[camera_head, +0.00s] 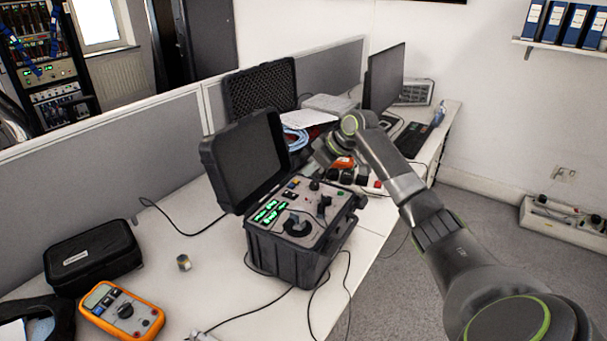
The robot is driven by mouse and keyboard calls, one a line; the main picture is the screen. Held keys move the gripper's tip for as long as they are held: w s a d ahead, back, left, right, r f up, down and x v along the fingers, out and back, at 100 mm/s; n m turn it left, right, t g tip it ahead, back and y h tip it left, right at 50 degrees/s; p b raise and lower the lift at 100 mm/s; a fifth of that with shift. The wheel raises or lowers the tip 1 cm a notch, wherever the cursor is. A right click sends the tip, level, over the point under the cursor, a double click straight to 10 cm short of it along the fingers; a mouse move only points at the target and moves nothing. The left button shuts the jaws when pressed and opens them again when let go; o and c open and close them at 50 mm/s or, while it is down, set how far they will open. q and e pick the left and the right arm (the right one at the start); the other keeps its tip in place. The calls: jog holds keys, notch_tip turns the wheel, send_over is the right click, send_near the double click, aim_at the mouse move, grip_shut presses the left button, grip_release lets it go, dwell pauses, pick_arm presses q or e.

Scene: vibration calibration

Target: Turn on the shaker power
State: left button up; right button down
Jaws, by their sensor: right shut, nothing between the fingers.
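The shaker unit is a black case (290,262) standing open on the white table, with its lid (243,160) tilted up at the back left. Its grey panel (310,236) carries green lit displays (266,211), a round black part (298,224) and small coloured buttons. My right arm reaches in from the lower right. Its gripper (318,172) is shut and empty, pointing down above the back right part of the panel. The fingertips are small and dark against the case, so whether they touch it I cannot tell. My left gripper is out of view.
An orange multimeter (122,311), a black pouch (92,257) and a small metal cylinder (184,262) lie on the left. Cables run around the case. Another open case (262,88) and a monitor (384,77) stand behind. The table left of the shaker is mostly clear.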

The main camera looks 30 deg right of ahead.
jog(key=shift+s+f+b+v, duration=0.1)
jog(key=shift+s+v, duration=0.05)
jog(key=shift+v, duration=0.7)
jog(key=shift+s+f+b+v, duration=0.1)
jog(key=shift+s+f+v, duration=0.05)
jog(key=shift+v, duration=0.75)
jog(key=shift+s+f+b+v, duration=0.1)
jog(key=shift+s+v, duration=0.05)
jog(key=shift+v, duration=0.7)
jog(key=shift+d, duration=0.15)
jog(key=shift+s, duration=0.1)
